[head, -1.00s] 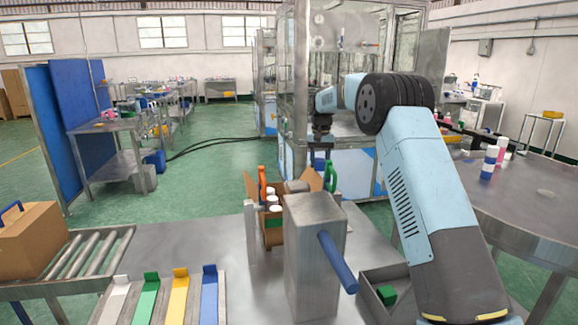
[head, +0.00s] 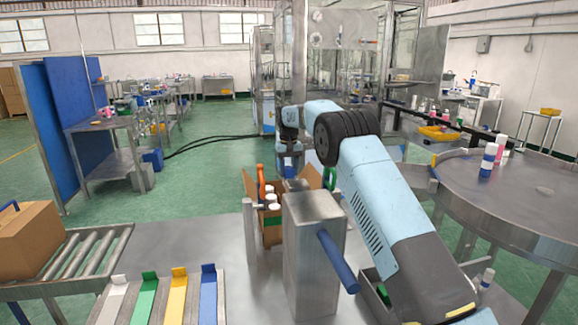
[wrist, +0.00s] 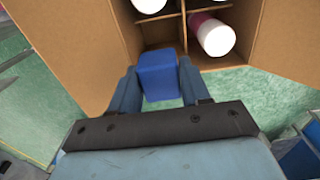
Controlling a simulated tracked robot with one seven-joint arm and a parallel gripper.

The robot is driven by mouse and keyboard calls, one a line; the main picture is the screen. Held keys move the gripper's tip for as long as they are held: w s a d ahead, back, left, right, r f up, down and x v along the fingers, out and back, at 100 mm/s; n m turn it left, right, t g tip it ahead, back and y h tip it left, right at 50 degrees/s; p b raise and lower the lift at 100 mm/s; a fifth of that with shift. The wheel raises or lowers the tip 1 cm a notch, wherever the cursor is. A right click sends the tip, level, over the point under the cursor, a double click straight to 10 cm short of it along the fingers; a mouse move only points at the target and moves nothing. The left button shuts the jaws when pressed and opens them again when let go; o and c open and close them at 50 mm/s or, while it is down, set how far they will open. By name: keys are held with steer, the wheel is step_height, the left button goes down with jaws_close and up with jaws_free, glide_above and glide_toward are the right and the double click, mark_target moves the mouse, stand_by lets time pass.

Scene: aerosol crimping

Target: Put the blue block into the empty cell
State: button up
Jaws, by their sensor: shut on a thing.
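My gripper (wrist: 158,88) is shut on the blue block (wrist: 158,76), which sits between its two blue fingers in the wrist view. The cardboard box (wrist: 85,45) has dividers, with white-capped containers in some cells. A cell that looks empty (wrist: 158,34) lies just ahead of the block in the wrist view. The block partly overlaps the near edge of the box there; its height above it is hard to tell. In the head view my gripper (head: 290,162) hangs above the open box (head: 272,232), whose lower part is partly hidden by a grey metal post.
The metal post (head: 312,250) with a blue handle (head: 338,262) stands close in front of the box. A round metal table (head: 500,200) is at right. A roller conveyor (head: 75,258) and coloured strips lie at left.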

mark_target(288, 168)
step_height(288, 168, down, 10)
steer(key=shift+r, duration=0.25)
stand_by(0.7)
stand_by(0.5)
steer(key=o, duration=1.1)
steer(key=shift+d+r, duration=0.1)
steer(key=shift+r, duration=0.05)
steer(key=r, duration=1.3)
steer(key=shift+a+r, duration=0.2)
steer(key=shift+r, duration=0.05)
